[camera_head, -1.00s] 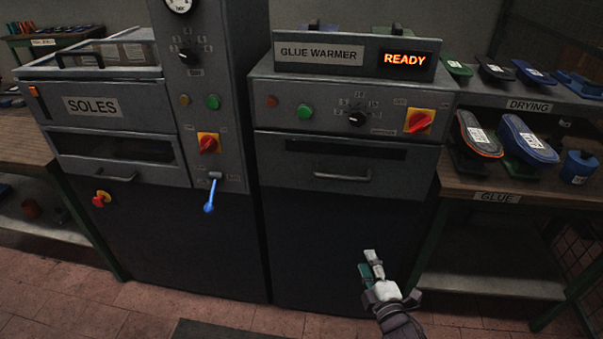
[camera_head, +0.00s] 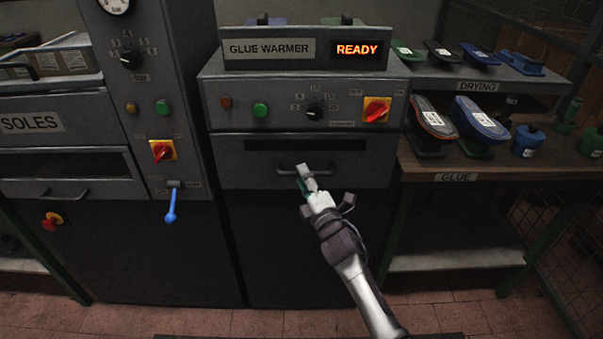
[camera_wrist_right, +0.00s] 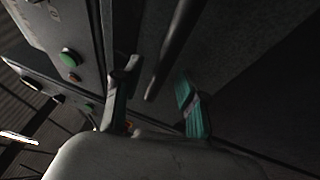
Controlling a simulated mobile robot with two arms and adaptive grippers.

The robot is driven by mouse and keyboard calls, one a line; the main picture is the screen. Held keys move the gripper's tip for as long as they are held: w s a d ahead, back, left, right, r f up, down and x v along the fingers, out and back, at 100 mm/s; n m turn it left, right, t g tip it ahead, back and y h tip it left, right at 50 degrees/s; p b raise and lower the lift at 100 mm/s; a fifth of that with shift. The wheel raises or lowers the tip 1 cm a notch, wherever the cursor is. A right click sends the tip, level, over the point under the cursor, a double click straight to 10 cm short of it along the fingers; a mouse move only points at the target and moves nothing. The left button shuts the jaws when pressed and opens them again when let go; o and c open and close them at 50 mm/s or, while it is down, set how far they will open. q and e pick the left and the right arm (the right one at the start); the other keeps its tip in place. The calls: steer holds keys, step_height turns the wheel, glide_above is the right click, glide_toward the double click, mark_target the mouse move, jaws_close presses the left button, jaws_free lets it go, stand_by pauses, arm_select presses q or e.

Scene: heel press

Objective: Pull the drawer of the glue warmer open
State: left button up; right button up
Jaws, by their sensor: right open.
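The glue warmer (camera_head: 303,100) is a grey cabinet with a lit READY sign (camera_head: 357,49). Its drawer (camera_head: 240,174) is shut, with a dark slot and a bar handle (camera_head: 290,168) on its front. My right gripper (camera_head: 305,178) is at the drawer front, covering the right part of the handle. In the right wrist view the handle (camera_wrist_right: 176,45) is a dark bar ahead of the open, teal-padded fingers of my right gripper (camera_wrist_right: 158,100). I cannot tell whether they touch it. My left gripper is not in view.
The SOLES machine (camera_head: 80,150) stands at the left with a blue-tipped lever (camera_head: 171,205). At the right, a GLUE bench (camera_head: 480,165) holds shoes and blue pots, below a DRYING shelf (camera_head: 480,82). Red-tiled floor (camera_head: 240,322) lies in front.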

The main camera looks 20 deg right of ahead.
steer(key=shift+x, duration=0.85)
steer(key=shift+c, duration=0.3)
jaws_close()
